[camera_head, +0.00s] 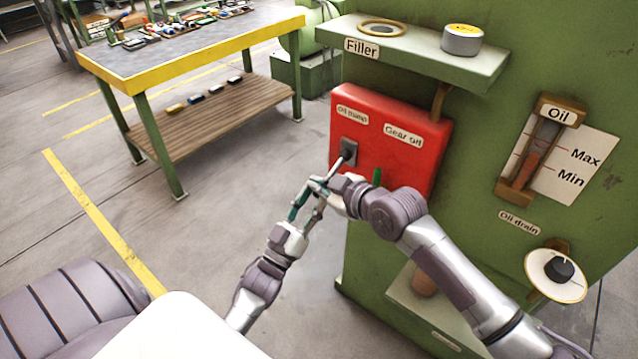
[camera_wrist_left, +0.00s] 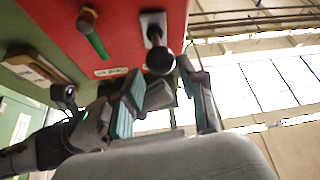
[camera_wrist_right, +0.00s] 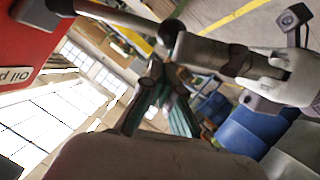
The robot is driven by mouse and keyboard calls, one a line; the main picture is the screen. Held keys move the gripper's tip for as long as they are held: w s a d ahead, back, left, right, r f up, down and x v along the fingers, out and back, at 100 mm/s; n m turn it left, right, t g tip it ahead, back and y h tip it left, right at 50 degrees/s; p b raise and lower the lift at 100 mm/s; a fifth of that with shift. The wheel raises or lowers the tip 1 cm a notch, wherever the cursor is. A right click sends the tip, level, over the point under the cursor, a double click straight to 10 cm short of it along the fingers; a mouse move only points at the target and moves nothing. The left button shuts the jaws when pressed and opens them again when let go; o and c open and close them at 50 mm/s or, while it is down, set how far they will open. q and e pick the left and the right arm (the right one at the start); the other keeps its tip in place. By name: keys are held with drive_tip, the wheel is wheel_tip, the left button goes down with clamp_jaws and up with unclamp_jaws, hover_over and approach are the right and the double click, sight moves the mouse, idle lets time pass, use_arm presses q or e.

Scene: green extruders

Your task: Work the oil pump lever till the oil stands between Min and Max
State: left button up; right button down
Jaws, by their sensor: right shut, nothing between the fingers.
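The oil pump lever (camera_head: 348,152) sticks out of the red box (camera_head: 370,150) labelled Oil pump and Gear oil. Its black ball knob (camera_wrist_left: 160,62) lies between the spread fingers of my left gripper (camera_wrist_left: 165,100) in the left wrist view. I cannot tell whether they touch it. In the head view my left gripper (camera_head: 307,197) is below the lever. My right gripper (camera_wrist_right: 158,92) is shut and empty beside the left one, close to the knob. The oil gauge (camera_head: 534,150) has Max and Min marks on a plate. Reddish oil shows in its tube; its exact level is unclear.
A green shelf carries the Filler opening (camera_head: 382,28) and a grey cap (camera_head: 462,40) above the box. The Oil drain knob (camera_head: 560,270) is at the lower right. A workbench (camera_head: 190,55) stands at the back left. The floor between is clear.

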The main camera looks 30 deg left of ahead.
use_arm(q)
drive_tip(key=v, duration=0.4)
drive_tip(key=shift+f, duration=0.1)
drive_tip(key=s+d+f+m+g, duration=0.1)
drive_tip(key=s+d+f+g, duration=0.2)
drive_tip(key=f, duration=0.9)
drive_tip(key=s+d+f+g, duration=0.1)
drive_tip(key=s+f+g, duration=0.35)
drive_tip(key=f, duration=0.85)
drive_tip(key=s+d+f+m+g, duration=0.1)
drive_tip(key=s+d+f+g, duration=0.3)
drive_tip(key=f, duration=0.8)
drive_tip(key=s+f+m+g, duration=0.1)
drive_tip(key=s+f+g, duration=0.2)
drive_tip(key=s+f, duration=0.2)
drive_tip(key=s+f+m+g, duration=0.1)
drive_tip(key=s+f+g, duration=0.3)
drive_tip(key=s, duration=0.8)
drive_tip(key=s+f+m+g+b, duration=0.1)
drive_tip(key=s+f+g, duration=0.3)
drive_tip(key=s+f, duration=0.3)
drive_tip(key=shift+s+d, duration=0.35)
drive_tip(key=shift+s, duration=0.4)
drive_tip(key=shift+f, duration=0.15)
